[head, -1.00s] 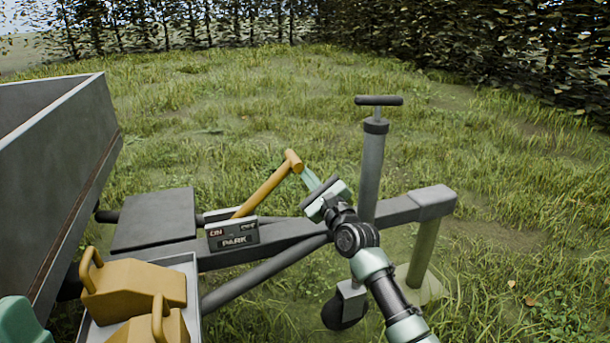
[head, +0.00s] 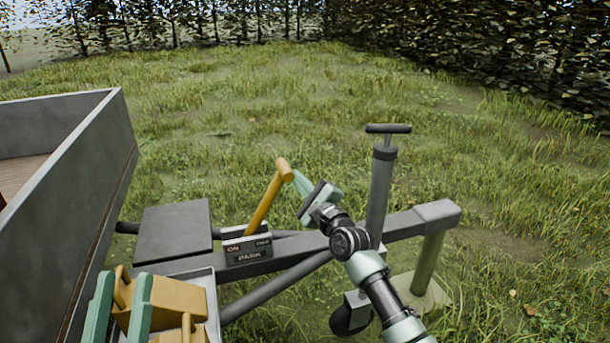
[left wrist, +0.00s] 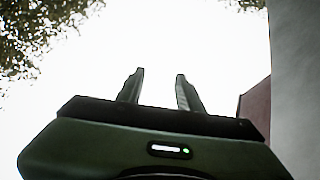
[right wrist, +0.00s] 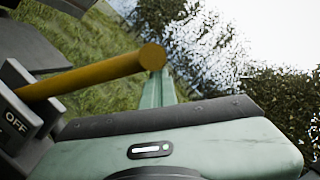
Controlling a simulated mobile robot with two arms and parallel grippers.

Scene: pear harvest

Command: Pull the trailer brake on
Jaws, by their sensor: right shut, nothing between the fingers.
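The trailer brake lever (head: 265,203) is an orange bar with a rounded end, rising from a block marked ON, OFF and PARK (head: 247,250). It leans to the right, steeply upward. My right gripper (head: 299,180) is shut and empty, with its fingertips at the right side of the lever's top end; contact is hard to confirm. The right wrist view shows the closed fingers (right wrist: 158,90) just beside the lever's end (right wrist: 151,57). My left gripper (head: 118,308) is open and empty over the crate at lower left; the left wrist view shows its fingers apart (left wrist: 158,90).
A grey trailer wall (head: 92,170) stands at the left. Orange handled blocks (head: 177,297) sit in a grey tray (head: 212,300). A jack post with a T-handle (head: 380,180) rises just right of my right gripper. Grass lies open beyond the drawbar (head: 405,222).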

